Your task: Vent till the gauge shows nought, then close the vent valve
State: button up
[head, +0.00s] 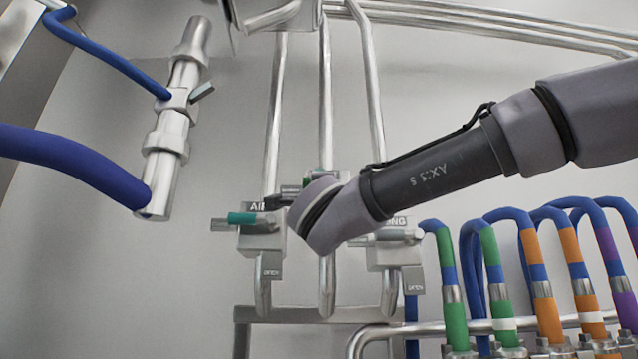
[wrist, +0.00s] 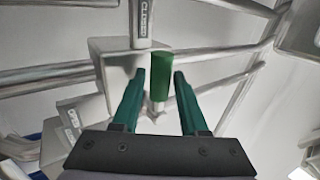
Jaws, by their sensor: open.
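In the wrist view, my gripper (wrist: 160,74) is open, with its two teal fingers on either side of a green valve handle (wrist: 160,72). I see slim gaps between the handle and both fingers, so contact is not evident. A plate marked CLOSED (wrist: 143,18) stands just above the handle. In the head view, green shows beside my wrist (head: 306,182), which hides most of the middle valve and my fingers. A left valve with an AIR label has a teal handle (head: 242,218). No readable gauge is in view.
A right valve (head: 392,254) sits partly behind my arm. Upright steel pipes (head: 275,110) run above the valves. Blue hoses with colored bands (head: 490,250) crowd the lower right. A thick blue hose (head: 70,160) and steel fitting (head: 178,120) hang at left.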

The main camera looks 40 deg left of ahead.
jog(key=v, duration=1)
jog(key=shift+s+r, duration=0.1)
